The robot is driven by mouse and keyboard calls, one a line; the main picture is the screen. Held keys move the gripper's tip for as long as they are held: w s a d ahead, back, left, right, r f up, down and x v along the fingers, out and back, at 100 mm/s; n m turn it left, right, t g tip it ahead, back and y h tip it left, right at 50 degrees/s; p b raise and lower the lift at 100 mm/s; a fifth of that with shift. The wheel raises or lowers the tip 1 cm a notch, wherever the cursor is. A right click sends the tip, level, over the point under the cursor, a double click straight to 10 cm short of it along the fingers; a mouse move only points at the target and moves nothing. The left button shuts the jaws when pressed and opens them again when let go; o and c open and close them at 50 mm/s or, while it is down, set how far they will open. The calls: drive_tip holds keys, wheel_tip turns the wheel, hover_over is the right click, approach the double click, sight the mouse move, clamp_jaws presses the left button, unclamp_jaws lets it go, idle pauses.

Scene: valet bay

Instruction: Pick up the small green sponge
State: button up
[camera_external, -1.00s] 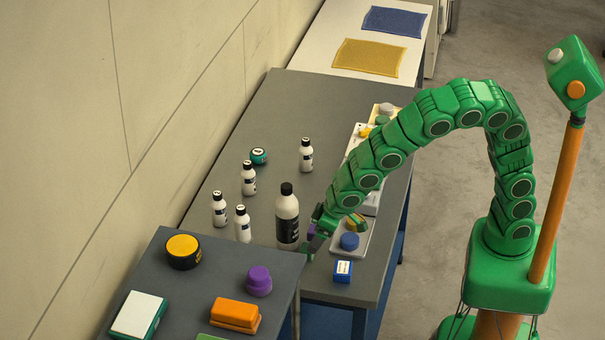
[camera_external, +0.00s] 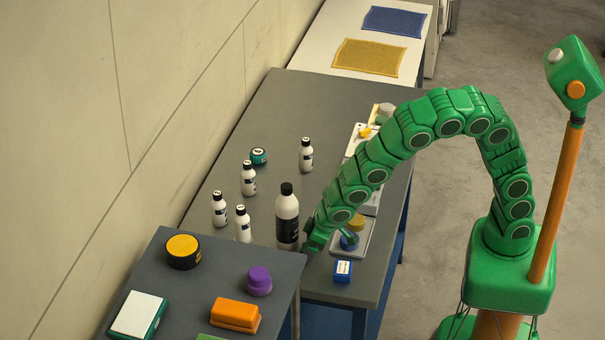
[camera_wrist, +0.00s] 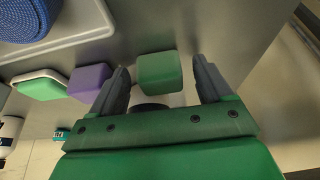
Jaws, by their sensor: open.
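In the wrist view a small green block (camera_wrist: 160,72), likely the small green sponge, lies on the grey table top between the tips of my gripper (camera_wrist: 162,82). The fingers are open, with a gap on each side of the block. In the external view my gripper (camera_external: 311,246) is low over the table, just right of a large black-labelled bottle (camera_external: 287,218). The green block is hidden there behind my gripper and arm.
In the wrist view a purple block (camera_wrist: 90,82) and a green-and-white pad (camera_wrist: 42,86) lie left of the fingers. A tray (camera_wrist: 107,22) holds a round blue pad (camera_wrist: 30,18). A blue box (camera_external: 343,271) stands near the table's front edge. Several small bottles stand farther left.

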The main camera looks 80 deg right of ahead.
drive_tip(key=c, duration=1)
drive_tip(key=shift+r, duration=0.1)
